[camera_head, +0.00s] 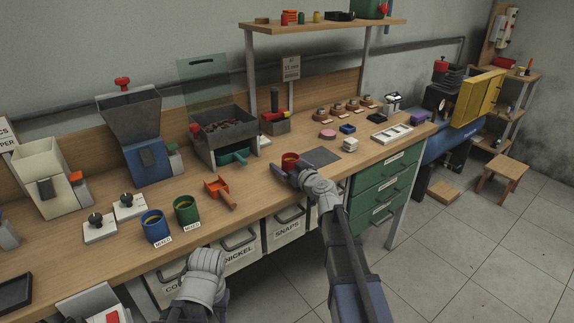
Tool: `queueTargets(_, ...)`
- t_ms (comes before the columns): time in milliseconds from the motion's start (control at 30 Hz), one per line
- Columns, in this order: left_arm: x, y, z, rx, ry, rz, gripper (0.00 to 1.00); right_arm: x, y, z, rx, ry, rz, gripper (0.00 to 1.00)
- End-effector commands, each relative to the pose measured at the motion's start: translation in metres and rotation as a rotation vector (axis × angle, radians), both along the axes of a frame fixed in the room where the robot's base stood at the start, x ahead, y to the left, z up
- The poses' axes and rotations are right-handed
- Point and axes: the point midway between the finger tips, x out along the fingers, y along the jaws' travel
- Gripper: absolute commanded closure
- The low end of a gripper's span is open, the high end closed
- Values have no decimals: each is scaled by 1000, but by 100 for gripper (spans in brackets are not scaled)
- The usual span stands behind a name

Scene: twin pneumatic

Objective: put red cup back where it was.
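My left gripper (207,262) is low in front of the bench's drawers, away from the cup. Its fingertips are not clear, so its opening cannot be told. A blue cup (155,228) and a green cup (187,211) stand on labels near the front edge.
An orange scoop (219,191) lies left of the red cup. A grey bin with a teal scoop (235,158) and hoppers stand behind. A pink disc (327,134), a blue block (347,128) and a white tray (392,133) lie to the right. The wooden bench (258,187) is clear between them.

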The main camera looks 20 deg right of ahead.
Motion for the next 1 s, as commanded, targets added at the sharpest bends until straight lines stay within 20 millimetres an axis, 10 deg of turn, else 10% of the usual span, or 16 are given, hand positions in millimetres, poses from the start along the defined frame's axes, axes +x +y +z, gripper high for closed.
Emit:
queueTargets(500,0,0,16,0,0,0,50,-97,-21,16,1,0,-3,1)
queueTargets(1000,0,0,18,0,0,0,50,-115,-26,18,0,0,-1,1)
